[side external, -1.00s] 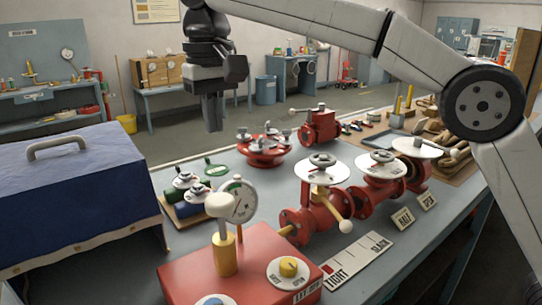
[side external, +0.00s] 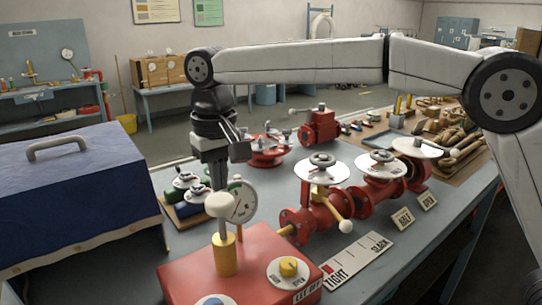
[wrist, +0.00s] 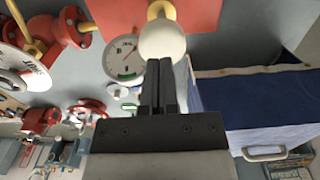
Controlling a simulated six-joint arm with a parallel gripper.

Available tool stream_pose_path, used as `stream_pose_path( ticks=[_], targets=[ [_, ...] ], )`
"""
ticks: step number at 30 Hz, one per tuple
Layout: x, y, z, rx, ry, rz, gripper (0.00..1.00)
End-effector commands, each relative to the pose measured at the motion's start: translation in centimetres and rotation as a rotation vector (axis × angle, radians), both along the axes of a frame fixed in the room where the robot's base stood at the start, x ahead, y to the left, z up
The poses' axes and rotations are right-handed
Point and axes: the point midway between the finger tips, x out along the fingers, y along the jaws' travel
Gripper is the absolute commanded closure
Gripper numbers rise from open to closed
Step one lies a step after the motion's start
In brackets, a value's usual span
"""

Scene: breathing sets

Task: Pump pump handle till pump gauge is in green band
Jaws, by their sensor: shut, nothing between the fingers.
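The pump handle is a white round knob (side external: 218,204) on a thin rod above a yellow cylinder (side external: 225,254), standing on a red box (side external: 190,272). My gripper (side external: 217,184) is shut and empty, pointing down just above the knob. In the wrist view my gripper (wrist: 159,62) has its fingertips at the edge of the white knob (wrist: 162,41); I cannot tell whether they touch. The pump gauge (side external: 241,203) is a white dial right behind the knob, partly hidden. It also shows in the wrist view (wrist: 122,54) with a green band; its needle is too small to read.
A yellow knob on a white disc (side external: 288,267) sits on the red box. Red valves (side external: 320,215) stand to the right, a red manifold (side external: 265,151) behind. A blue covered case (side external: 80,195) stands at left. A TIGHT/SLACK scale (side external: 358,260) lies flat on the bench.

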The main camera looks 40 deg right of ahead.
Motion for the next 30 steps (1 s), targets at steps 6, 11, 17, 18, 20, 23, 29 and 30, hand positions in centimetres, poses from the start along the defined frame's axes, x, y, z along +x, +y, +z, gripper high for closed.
stream_pose_path(
  ticks=[6, 11, 17, 18, 20, 23, 29, 30],
  targets=[
    [0.0, 0.0, -1.5, 0.000, 0.000, 0.001, 1.00],
    [0.0, 0.0, -1.7, 0.001, 0.000, 0.001, 1.00],
    [0.0, 0.0, -1.7, 0.001, 0.000, 0.001, 1.00],
    [0.0, 0.0, -1.7, 0.001, 0.000, 0.001, 1.00],
    [0.0, 0.0, -1.9, 0.000, 0.000, 0.001, 1.00],
    [0.0, 0.0, -2.8, -0.001, 0.002, 0.000, 1.00],
    [0.0, 0.0, -5.7, -0.003, 0.005, -0.001, 1.00],
    [0.0, 0.0, -6.1, -0.003, 0.004, -0.001, 1.00]
  ],
)
